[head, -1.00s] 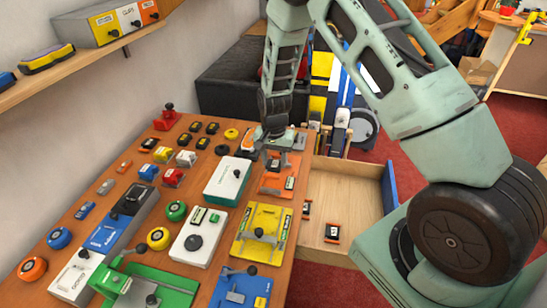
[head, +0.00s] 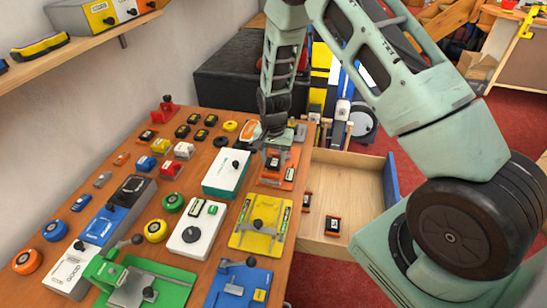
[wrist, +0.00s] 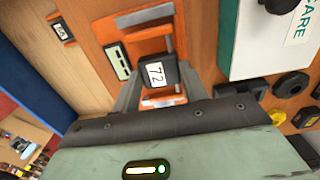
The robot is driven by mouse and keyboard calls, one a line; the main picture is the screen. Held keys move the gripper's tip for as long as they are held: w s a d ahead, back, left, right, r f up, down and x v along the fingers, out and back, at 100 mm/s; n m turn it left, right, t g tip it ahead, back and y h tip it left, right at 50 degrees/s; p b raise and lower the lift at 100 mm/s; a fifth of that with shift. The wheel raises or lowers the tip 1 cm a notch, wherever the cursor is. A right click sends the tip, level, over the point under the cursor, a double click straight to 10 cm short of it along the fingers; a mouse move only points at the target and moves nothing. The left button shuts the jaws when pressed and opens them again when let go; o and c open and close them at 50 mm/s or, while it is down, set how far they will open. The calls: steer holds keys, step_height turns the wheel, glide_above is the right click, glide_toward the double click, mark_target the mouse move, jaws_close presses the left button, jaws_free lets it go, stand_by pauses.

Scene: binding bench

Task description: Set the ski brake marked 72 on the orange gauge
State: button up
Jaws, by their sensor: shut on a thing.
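The ski brake marked 72 (wrist: 156,74) is a dark block with a white label and orange parts. It is between the fingers of my gripper (wrist: 155,92), which is shut on it. In the head view the brake (head: 273,161) shows under my gripper (head: 274,154), over the orange gauge (head: 266,179). In the wrist view the orange gauge (wrist: 110,36) lies around and behind the brake, with a grey bar (wrist: 145,16) at its far end and a pale label strip beside the brake. I cannot tell whether the brake touches the gauge.
A white-and-green box (head: 222,186) stands left of the gauge, and a yellow gauge (head: 240,234) lies in front. The open wooden drawer (head: 355,195) at right holds two dark-and-orange brakes, one at its front (head: 332,224). Several small parts crowd the bench's left side.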

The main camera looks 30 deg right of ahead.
steer(key=shift+f+b, duration=0.5)
steer(key=shift+f, duration=0.15)
stand_by(0.6)
steer(key=o, duration=1)
steer(key=shift+c, duration=1.6)
step_height(320, 180, up, 12)
steer(key=p, duration=0.8)
steer(key=shift+f, duration=0.25)
